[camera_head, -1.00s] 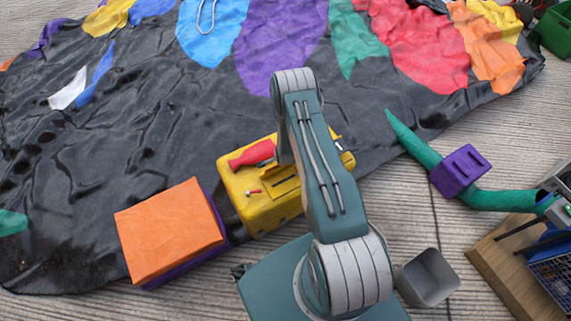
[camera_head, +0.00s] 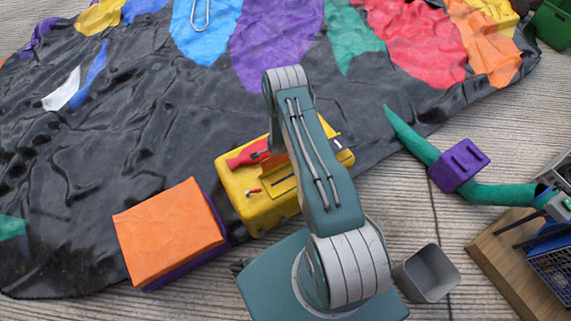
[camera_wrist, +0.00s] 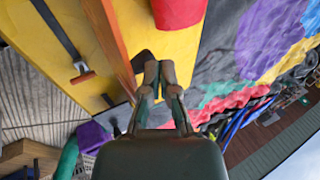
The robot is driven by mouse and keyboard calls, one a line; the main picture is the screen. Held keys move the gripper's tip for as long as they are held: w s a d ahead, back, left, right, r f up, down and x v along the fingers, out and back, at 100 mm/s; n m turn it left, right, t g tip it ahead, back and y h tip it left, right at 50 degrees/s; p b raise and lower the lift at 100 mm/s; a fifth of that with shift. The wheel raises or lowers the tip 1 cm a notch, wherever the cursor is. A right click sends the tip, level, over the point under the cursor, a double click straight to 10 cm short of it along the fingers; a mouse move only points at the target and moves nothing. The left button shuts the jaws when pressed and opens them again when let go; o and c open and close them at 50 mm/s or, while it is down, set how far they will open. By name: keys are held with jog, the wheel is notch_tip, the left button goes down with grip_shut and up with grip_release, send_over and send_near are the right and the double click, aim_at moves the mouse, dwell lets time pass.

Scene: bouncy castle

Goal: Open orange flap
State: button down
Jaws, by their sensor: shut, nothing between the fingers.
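A yellow toolbox (camera_head: 240,198) stands mid-view in the head view, partly hidden by my arm. An upright orange flap (camera_wrist: 108,40) runs across its yellow top in the wrist view; only a small part of it (camera_head: 275,162) shows beside my arm in the head view. My gripper (camera_wrist: 158,70) is shut and empty, with its fingertips just right of the flap, over the toolbox's top edge. I cannot tell whether they touch. My arm hides the gripper in the head view.
A purple box with an orange top (camera_head: 170,232) lies left of the toolbox. A grey bin (camera_head: 428,274) and purple block (camera_head: 459,165) are to the right. Black fabric (camera_head: 140,130) spreads behind.

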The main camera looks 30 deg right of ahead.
dwell(0.4)
jog(key=shift+r, duration=0.9)
notch_tip(320, 180, up, 14)
jog(key=a, duration=0.2)
jog(key=shift+s+a+f, duration=0.2)
jog(key=shift+f, duration=0.05)
